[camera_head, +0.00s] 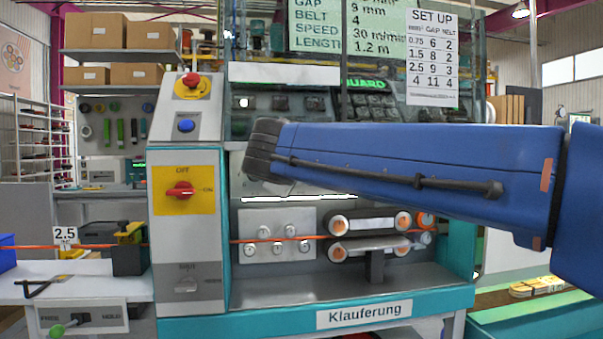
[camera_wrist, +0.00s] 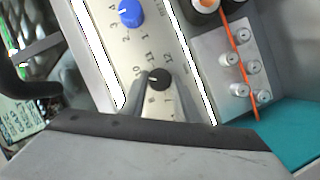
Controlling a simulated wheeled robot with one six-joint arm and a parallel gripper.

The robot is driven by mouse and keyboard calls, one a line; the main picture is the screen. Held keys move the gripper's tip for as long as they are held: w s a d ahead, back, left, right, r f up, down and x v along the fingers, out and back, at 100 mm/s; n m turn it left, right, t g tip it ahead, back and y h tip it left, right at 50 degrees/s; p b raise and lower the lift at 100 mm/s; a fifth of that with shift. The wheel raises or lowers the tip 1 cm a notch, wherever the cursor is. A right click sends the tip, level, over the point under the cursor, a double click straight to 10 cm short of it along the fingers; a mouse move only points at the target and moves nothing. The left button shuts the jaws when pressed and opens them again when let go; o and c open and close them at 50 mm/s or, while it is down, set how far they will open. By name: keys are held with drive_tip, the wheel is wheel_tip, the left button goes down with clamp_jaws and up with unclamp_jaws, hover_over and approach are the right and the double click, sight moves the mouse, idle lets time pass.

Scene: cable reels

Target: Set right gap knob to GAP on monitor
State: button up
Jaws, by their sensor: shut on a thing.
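In the wrist view my gripper (camera_wrist: 158,84) is shut on a small black knob (camera_wrist: 159,78), a finger on each side. The knob sits on a pale panel (camera_wrist: 152,42) with a printed number scale around it. Its white mark points left in that view, roughly toward the 10; the fingers hide part of the scale. A blue knob (camera_wrist: 130,12) with its own scale sits farther up the panel. In the head view my blue arm hides the knobs and the gripper. The monitor (camera_head: 345,25) reads GAP 9 mm, SPEED 30 and LENGTH 1.2 m; its top is cut off.
A set-up chart (camera_head: 432,58) hangs beside the monitor. An orange cable (camera_head: 200,243) runs through rollers and belts (camera_head: 370,224) below my arm. A red switch (camera_head: 180,190) stands on the left cabinet. In the wrist view the roller plate (camera_wrist: 235,65) lies right of the panel.

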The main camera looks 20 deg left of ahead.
drive_tip(key=n, duration=0.1)
drive_tip(key=n+t, duration=0.1)
drive_tip(key=n, duration=0.1)
drive_tip(key=n+t, duration=0.1)
drive_tip(key=shift+f+n, duration=0.3)
drive_tip(key=shift+n, duration=0.1)
idle(0.5)
drive_tip(key=o, duration=0.8)
drive_tip(key=shift+c, duration=0.2)
drive_tip(key=s+d, duration=0.2)
drive_tip(key=s, duration=1.5)
drive_tip(key=shift+d, duration=0.3)
drive_tip(key=shift+s, duration=0.1)
